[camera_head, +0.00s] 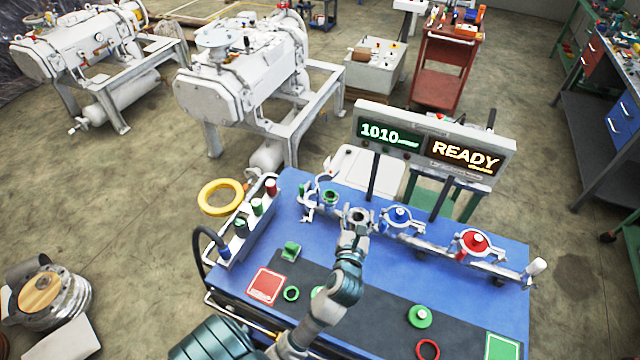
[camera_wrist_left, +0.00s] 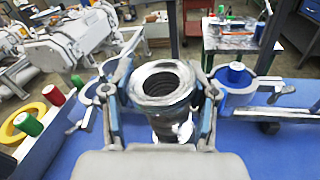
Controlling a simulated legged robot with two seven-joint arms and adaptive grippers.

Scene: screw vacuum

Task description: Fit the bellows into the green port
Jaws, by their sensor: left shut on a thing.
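My left gripper (camera_head: 357,222) is shut on the bellows, a grey metal-rimmed ribbed tube. The bellows (camera_wrist_left: 168,84) stands upright between the two fingers in the left wrist view, its open mouth up. In the head view, the green port (camera_head: 330,197) sits in a metal clamp at the left end of the manifold. The held bellows is just right of it, between it and the blue port (camera_head: 400,215). The bellows' lower end is partly hidden by the gripper. My right gripper is not in view.
A red port (camera_head: 475,242) is on the manifold farther right. A display panel (camera_head: 433,140) stands behind the manifold. Loose green parts, including a green cap (camera_head: 420,316), and a red ring (camera_head: 428,349) lie on the front of the blue table (camera_head: 497,278).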

